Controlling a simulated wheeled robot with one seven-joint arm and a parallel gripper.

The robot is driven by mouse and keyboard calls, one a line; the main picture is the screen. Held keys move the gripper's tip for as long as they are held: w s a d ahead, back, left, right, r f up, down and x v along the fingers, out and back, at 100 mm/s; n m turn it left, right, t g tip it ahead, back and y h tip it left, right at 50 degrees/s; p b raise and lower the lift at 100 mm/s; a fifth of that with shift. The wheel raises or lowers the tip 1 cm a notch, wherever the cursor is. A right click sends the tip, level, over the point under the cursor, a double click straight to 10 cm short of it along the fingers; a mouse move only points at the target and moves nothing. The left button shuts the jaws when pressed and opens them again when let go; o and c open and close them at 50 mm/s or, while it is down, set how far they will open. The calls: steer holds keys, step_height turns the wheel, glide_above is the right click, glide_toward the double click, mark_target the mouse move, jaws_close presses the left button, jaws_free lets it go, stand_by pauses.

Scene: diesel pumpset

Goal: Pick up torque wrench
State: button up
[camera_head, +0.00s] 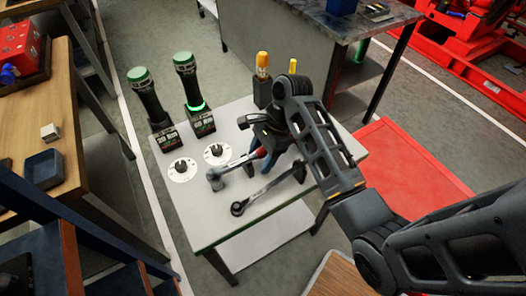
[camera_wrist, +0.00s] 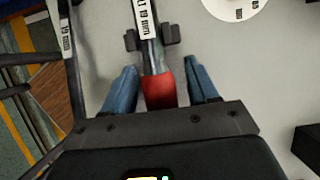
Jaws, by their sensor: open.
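A wrench with a grey metal head and a red collar, which looks like the torque wrench (camera_head: 217,178), lies on the white-topped table. In the wrist view its labelled grey shaft and red collar (camera_wrist: 159,90) lie between the two blue fingers of my gripper (camera_wrist: 162,84). A gap shows on both sides of the collar, so the fingers are apart from it. The shaft passes through a small black holder (camera_wrist: 131,40). In the head view my gripper (camera_head: 255,166) is low over the tabletop, and the wrench's handle end is hidden beneath it.
A second, dark wrench (camera_head: 240,207) lies just in front, its labelled shaft (camera_wrist: 65,28) left of my fingers. Two black tools with green tops (camera_head: 150,98) stand behind, beside two white discs (camera_head: 217,154). Yellow-handled tools (camera_head: 262,62) stand at the back. The table's front left (camera_head: 205,225) is bare.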

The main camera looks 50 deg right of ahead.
steer(key=shift+f, duration=0.2)
jaws_close()
stand_by(0.4)
steer(key=shift+r, duration=0.1)
